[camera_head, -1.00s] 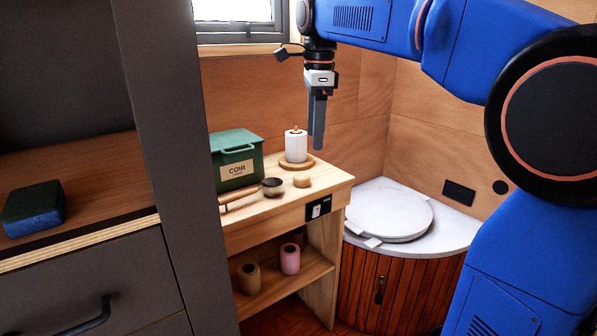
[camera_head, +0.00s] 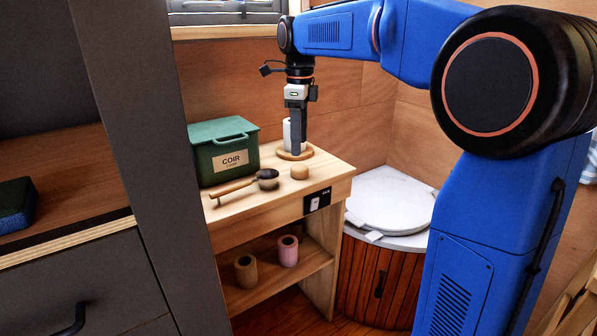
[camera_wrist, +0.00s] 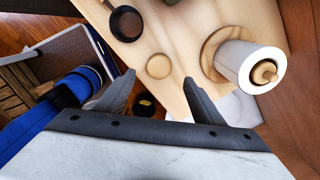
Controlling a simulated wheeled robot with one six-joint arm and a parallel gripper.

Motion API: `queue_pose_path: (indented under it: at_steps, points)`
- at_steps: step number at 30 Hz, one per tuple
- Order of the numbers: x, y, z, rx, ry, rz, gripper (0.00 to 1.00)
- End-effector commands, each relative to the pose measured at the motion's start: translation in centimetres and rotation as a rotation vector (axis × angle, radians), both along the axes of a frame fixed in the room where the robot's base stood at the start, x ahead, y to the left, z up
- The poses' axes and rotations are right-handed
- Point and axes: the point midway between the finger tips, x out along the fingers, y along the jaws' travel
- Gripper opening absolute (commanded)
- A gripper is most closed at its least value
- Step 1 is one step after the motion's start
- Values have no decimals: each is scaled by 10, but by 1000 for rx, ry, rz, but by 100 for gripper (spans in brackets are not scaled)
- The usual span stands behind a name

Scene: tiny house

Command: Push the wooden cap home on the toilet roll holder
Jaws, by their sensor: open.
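The toilet roll holder has a round wooden base (camera_head: 282,155) and stands on the wooden shelf unit's top. A white roll (camera_head: 287,136) is on it, partly hidden behind my gripper in the head view. The wrist view shows the roll (camera_wrist: 236,62) at right, with the wooden post end (camera_wrist: 264,73) sticking out of it. The wooden cap (camera_head: 299,172), a short round disc, lies on the top in front of the holder. The wrist view shows it (camera_wrist: 159,66) between and beyond my fingertips. My gripper (camera_head: 296,153) is open, empty, pointing down above the top.
A green COIR box (camera_head: 224,150) stands left on the wooden top (camera_head: 277,191). A wooden-handled scoop (camera_head: 240,187) lies in front of it. A white toilet lid (camera_head: 390,205) is at right; a grey cabinet (camera_head: 130,150) at left.

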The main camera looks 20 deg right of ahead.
Motion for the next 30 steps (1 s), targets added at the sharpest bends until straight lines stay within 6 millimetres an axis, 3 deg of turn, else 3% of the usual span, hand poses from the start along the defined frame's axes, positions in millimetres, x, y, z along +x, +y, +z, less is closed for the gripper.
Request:
queue_pose_path:
  at_steps: [3,11,21,30]
  points:
    - [-1,0,-14,0,0,0,62]
    - [-1,0,-30,0,0,1,62]
    - [1,1,-71,0,-1,1,62]
    - [1,1,-75,0,-2,1,62]
